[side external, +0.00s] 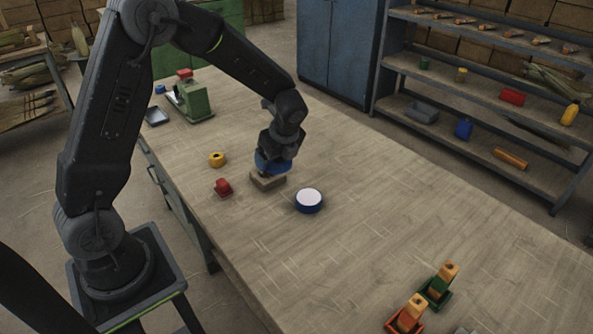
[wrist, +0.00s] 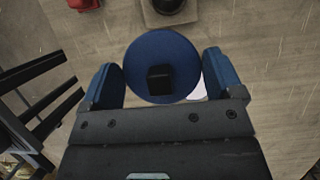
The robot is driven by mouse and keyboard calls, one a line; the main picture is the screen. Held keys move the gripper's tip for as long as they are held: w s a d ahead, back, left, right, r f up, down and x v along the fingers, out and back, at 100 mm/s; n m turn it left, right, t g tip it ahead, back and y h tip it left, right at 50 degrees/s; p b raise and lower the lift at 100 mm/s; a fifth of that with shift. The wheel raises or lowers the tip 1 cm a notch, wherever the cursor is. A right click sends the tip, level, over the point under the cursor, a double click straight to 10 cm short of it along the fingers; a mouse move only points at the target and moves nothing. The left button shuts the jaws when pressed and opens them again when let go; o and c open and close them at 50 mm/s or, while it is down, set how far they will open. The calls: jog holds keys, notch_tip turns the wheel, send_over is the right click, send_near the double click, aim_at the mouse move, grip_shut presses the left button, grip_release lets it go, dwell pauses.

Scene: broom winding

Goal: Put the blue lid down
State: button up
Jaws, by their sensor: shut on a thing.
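The blue lid (wrist: 150,50) is a round disc with a black square knob in its middle. My gripper (wrist: 162,80) is shut on it, with one blue finger at each side in the wrist view. In the side view my gripper (side external: 271,163) is low over the table, above and partly in front of a wooden block; the lid cannot be clearly told from the blue fingers there. A round blue container with a white top (side external: 309,200) stands to the right of my gripper. In the wrist view a white sliver (wrist: 197,92) shows behind the lid.
The wooden block (side external: 268,181) is close under my gripper. A red piece (side external: 223,187) and a yellow ring (side external: 217,159) lie to its left. A green machine (side external: 192,100) stands at the far end. Orange-topped pieces (side external: 437,285) are near front right. The table's (side external: 380,220) middle right is clear.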

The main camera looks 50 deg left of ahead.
jog(key=s+a, duration=0.2)
jog(key=s, duration=1.4)
send_over(262, 230)
jog(key=d, duration=0.1)
notch_tip(262, 230, down, 7)
jog(key=shift+s+r, duration=0.1)
jog(key=shift+s, duration=0.05)
jog(key=shift+d+f, duration=0.2)
jog(key=shift+f, duration=1.95)
jog(key=shift+f, duration=0.2)
jog(key=o, duration=0.7)
jog(key=shift+r, duration=0.15)
